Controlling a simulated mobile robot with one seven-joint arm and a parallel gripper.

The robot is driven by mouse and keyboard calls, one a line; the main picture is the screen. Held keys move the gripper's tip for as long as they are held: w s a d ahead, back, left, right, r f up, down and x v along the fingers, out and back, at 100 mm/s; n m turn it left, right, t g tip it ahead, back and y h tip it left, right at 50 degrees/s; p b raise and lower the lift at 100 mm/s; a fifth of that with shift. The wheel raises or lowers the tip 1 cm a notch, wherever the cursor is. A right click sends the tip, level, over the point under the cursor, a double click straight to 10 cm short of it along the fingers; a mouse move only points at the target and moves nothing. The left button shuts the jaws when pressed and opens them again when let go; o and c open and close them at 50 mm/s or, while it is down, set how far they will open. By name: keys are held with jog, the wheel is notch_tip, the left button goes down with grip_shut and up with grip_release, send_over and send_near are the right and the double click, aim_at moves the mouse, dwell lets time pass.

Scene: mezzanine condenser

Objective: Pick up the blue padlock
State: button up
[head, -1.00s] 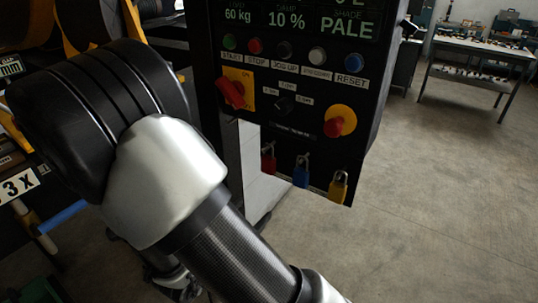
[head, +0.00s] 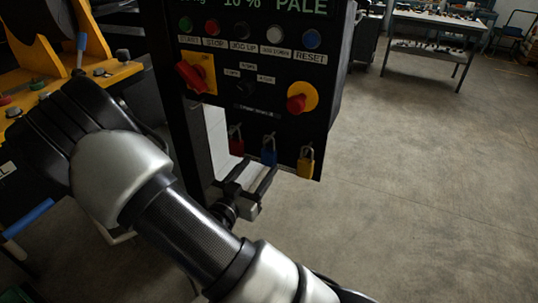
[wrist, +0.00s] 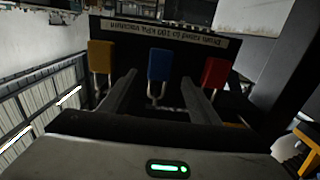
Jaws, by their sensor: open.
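The blue padlock (head: 269,157) hangs from the lower edge of the black control panel, between a red padlock (head: 236,146) and a yellow padlock (head: 306,165). My gripper (head: 254,172) is open and empty, just below and in front of the blue padlock. In the wrist view the scene appears upside down. There the blue padlock (wrist: 160,65) lies in line with the gap between my two fingers (wrist: 159,80), its shackle toward the palm. The yellow padlock (wrist: 101,56) and red padlock (wrist: 214,73) sit outside the fingers. I cannot tell how far the fingertips are from the blue body.
The black control panel (head: 248,117) carries buttons, a red rotary switch (head: 195,76) and a red emergency knob (head: 297,103) above the padlocks. Yellow machinery (head: 112,72) stands at the left. A workbench (head: 440,23) is far back right. The floor on the right is clear.

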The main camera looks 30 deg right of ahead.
aim_at(267, 152)
jog(key=shift+p+x, duration=0.4)
jog(key=shift+x, duration=2.25)
jog(key=shift+r, duration=0.15)
jog(key=c, duration=1.3)
jog(key=shift+r, duration=0.1)
jog(key=shift+r, duration=0.6)
jog(key=b+v, duration=0.1)
jog(key=v, duration=1.7)
jog(key=shift+s, duration=0.1)
